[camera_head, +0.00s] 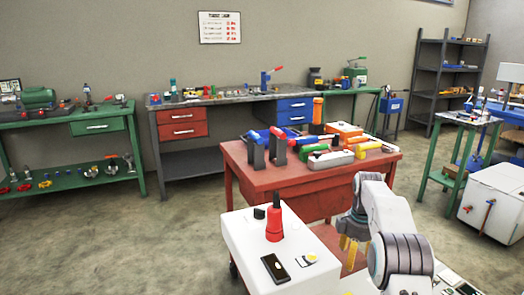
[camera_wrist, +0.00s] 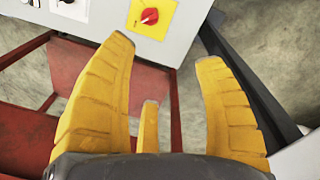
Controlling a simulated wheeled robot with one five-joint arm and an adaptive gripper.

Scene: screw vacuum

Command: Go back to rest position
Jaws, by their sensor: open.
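My gripper (camera_wrist: 165,85) has yellow fingers, which stand apart with nothing between them in the wrist view. In the head view my gripper (camera_head: 352,246) hangs low at the right of the white-topped cabinet, with its fingers pointing down, partly covered by my white arm. In the wrist view a red rotary knob on a yellow plate (camera_wrist: 151,16) is on a grey-white panel beyond the fingertips. The fingers are apart from the knob.
A red table (camera_head: 300,185) with several tools stands behind my arm. The floor at left (camera_head: 120,240) is clear.

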